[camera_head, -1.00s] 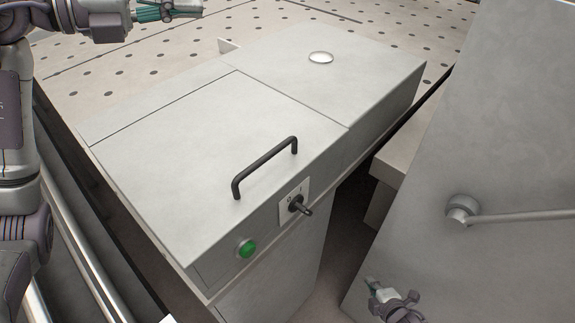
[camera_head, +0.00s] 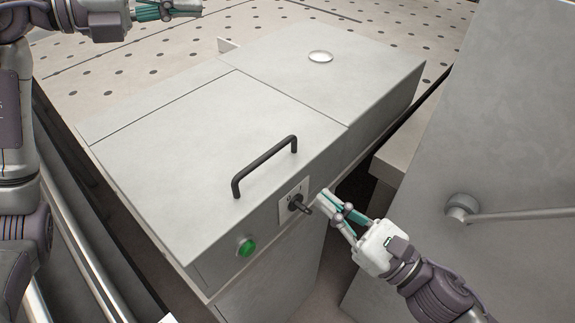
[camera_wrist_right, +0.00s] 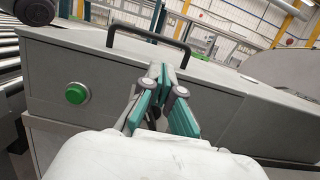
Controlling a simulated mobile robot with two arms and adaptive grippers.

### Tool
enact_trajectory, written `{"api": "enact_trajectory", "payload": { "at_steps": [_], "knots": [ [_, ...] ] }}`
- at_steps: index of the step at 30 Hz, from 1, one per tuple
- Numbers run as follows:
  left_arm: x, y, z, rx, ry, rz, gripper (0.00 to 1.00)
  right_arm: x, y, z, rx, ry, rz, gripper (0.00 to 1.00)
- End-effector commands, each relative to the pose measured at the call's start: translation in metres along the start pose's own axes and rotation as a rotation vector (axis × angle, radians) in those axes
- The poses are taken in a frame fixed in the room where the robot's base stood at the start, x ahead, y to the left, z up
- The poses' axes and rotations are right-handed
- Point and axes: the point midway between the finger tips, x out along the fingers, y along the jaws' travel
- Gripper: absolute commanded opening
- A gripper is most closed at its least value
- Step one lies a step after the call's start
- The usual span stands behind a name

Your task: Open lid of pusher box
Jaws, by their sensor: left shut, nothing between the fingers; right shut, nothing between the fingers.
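The pusher box is a grey metal box with a flat closed lid (camera_head: 180,155). A black bar handle (camera_head: 265,167) stands on the lid near its front edge; it also shows in the right wrist view (camera_wrist_right: 150,37). The front face carries a green button (camera_head: 246,247) and a black rotary switch (camera_head: 299,204) on a white plate. My right gripper (camera_head: 321,199) is shut and empty, just right of the switch and below the handle. In the wrist view its fingers partly hide the switch. My left gripper (camera_head: 198,8) is shut and empty at the top left, away from the box.
A perforated table (camera_head: 420,25) lies behind the box. A round silver disc (camera_head: 320,57) sits on the box's rear cover. A large grey panel (camera_head: 490,120) with a rod (camera_head: 520,216) stands on the right. A dark gap separates it from the box.

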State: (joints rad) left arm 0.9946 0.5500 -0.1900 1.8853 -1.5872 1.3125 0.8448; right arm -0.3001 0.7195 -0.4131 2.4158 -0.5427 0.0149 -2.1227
Motion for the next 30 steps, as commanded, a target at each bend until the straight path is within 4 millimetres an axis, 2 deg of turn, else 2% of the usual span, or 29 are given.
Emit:
{"api": "enact_trajectory", "payload": {
  "at_steps": [18, 24, 30],
  "knots": [
    [0.000, 0.000, 0.000, 0.000, 0.000, 0.000, 0.00, 0.080, -0.001, 0.000, 0.003, -0.001, -0.002, 0.00],
    [0.000, 0.000, 0.000, 0.000, 0.000, 0.000, 0.00, 0.093, -0.001, -0.001, 0.003, 0.001, -0.002, 0.00],
    [0.000, 0.000, 0.000, 0.000, 0.000, 0.000, 0.00, 0.095, -0.001, -0.002, 0.004, 0.003, -0.003, 0.00]
  ]
}}
